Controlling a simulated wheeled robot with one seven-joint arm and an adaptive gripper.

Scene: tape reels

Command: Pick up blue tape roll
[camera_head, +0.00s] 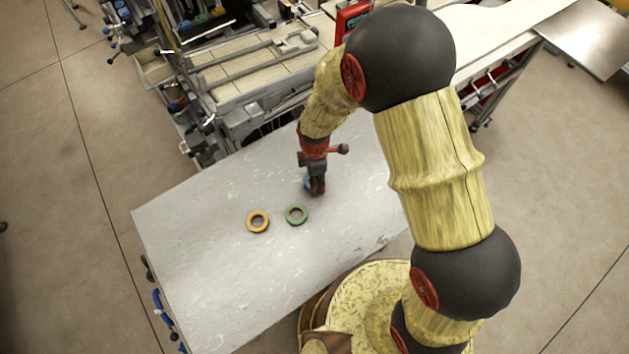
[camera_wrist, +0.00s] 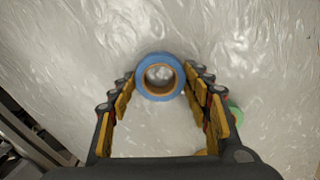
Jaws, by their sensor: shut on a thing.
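The blue tape roll (camera_wrist: 160,93) is between the fingertips of my gripper (camera_wrist: 160,88) in the wrist view, with its brown core facing the camera. Both fingers touch its sides, so my gripper is shut on it. In the head view my gripper (camera_head: 317,190) points down at the grey table, and only a small blue part of the roll (camera_head: 307,184) shows beside the fingers. I cannot tell whether the roll rests on the table or is just above it.
A green tape roll (camera_head: 297,215) and an orange tape roll (camera_head: 258,221) lie on the grey table (camera_head: 210,270) to the left of my gripper. The green roll partly shows behind the right finger in the wrist view (camera_wrist: 236,116). Machinery (camera_head: 250,85) stands behind the table.

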